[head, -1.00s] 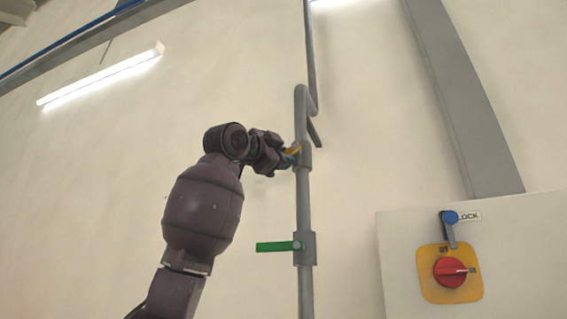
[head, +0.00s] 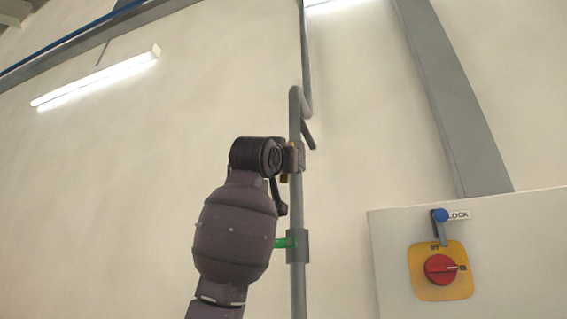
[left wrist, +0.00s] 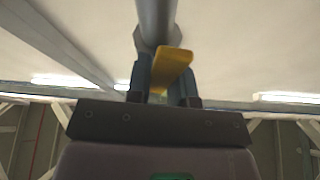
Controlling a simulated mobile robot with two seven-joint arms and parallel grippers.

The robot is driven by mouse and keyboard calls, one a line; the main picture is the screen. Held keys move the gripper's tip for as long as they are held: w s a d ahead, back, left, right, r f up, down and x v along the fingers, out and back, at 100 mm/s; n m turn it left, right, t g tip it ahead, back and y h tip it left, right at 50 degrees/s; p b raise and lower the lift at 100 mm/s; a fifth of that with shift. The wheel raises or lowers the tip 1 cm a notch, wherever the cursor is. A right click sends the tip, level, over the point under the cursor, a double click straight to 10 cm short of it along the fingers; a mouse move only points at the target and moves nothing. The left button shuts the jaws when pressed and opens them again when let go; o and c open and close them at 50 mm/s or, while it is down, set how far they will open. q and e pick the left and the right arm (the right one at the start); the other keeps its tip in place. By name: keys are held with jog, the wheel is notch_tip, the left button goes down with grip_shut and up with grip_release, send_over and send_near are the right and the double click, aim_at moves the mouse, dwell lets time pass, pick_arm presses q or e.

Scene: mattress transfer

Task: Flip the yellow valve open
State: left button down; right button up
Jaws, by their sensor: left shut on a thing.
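The yellow valve handle (left wrist: 175,65) sits on the grey vertical pipe (left wrist: 155,14) in the left wrist view. My left gripper (left wrist: 162,78) is shut on it, with one finger on each side. In the head view only a small bit of yellow (head: 284,178) shows next to the upper valve body (head: 297,158). There my left arm hides most of the handle and the fingers. My right gripper is in neither view.
A green valve handle (head: 284,242) sits lower on the same pipe, partly hidden by my left arm. A pale box (head: 385,260) at the right carries a red rotary switch (head: 440,270) and a blue-knobbed lever (head: 441,216).

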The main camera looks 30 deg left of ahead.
pick_arm(q)
jog(key=shift+w+d+f+n+y, duration=0.1)
jog(key=shift+d+n+y, duration=0.15)
jog(key=shift+n, duration=0.35)
jog(key=shift+w+d+f+n+y, duration=0.1)
jog(key=shift+n+y, duration=0.25)
jog(key=shift+n, duration=0.25)
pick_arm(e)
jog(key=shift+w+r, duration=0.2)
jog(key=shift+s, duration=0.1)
pick_arm(q)
jog(key=shift+s+n, duration=0.1)
jog(key=shift+n, duration=0.2)
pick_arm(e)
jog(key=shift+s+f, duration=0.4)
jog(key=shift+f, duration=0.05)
